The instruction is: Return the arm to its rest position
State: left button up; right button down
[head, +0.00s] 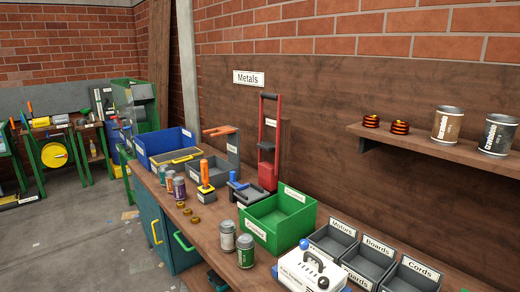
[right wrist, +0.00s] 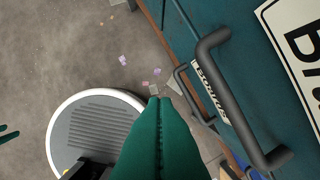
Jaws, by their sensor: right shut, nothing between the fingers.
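My right gripper (right wrist: 160,100) shows in the right wrist view as two long green fingers pressed together with nothing between them. It points down over the floor, beside the teal cabinet front. The gripper is clear of the dark cabinet handles. A small dark green shape at the left edge of the right wrist view may be the tip of my left gripper; too little shows to tell. Neither arm shows in the head view.
A teal cabinet (right wrist: 225,25) with a large dark handle (right wrist: 232,95) stands close on the right of the right wrist view. The workbench holds a green bin (head: 262,232), grey trays (head: 372,262) and several cans. The concrete floor (head: 95,240) left of the bench is mostly open.

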jog(key=s+f+g, duration=0.1)
jog(key=s+f, duration=0.2)
jog(key=f, duration=0.4)
jog(key=s+f, duration=0.3)
jog(key=f, duration=0.5)
jog(key=s+d+f, duration=0.3)
jog(key=s+f, duration=0.6)
jog(key=s, duration=0.4)
jog(key=shift+d+f+g, duration=0.15)
jog(key=shift+f+g, duration=0.2)
jog(key=shift+g, duration=0.05)
jog(key=shift+s, duration=0.1)
